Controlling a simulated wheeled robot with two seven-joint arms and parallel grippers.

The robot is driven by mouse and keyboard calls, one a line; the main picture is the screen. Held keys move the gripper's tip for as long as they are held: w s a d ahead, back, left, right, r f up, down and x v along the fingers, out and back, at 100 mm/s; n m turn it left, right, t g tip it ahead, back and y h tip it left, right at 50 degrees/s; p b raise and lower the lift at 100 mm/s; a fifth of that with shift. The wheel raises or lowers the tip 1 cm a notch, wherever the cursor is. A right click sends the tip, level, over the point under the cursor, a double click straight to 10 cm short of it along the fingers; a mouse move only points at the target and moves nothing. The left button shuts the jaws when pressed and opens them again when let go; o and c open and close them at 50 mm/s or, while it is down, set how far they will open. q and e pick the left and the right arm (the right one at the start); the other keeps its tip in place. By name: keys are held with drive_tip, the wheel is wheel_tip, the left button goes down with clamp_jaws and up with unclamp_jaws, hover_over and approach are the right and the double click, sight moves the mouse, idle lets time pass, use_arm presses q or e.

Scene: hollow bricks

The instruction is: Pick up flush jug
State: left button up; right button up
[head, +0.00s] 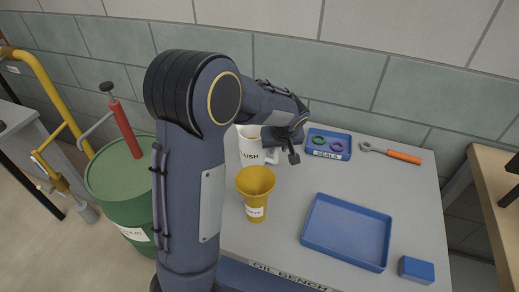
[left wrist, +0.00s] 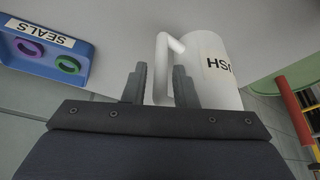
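My right gripper is not in view.
A yellow funnel (head: 256,186) stands in front of the jug. A blue SEALS tray (head: 344,153) with rings lies behind to the right. An orange-handled tool (head: 404,157), an empty blue tray (head: 316,244) and a blue block (head: 416,269) lie further right. A green drum (head: 112,207) stands left.

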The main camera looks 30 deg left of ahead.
sight(277, 149)
use_arm(q)
drive_tip(key=x, duration=0.3)
drive_tip(key=shift+a+f, duration=0.15)
drive_tip(key=shift+f, duration=0.1)
clamp_jaws()
drive_tip(key=shift+r, duration=0.15)
wheel_tip(277, 149, up, 10)
drive_tip(key=shift+f, duration=0.1)
drive_tip(key=shift+c, duration=2.2)
unclamp_jaws()
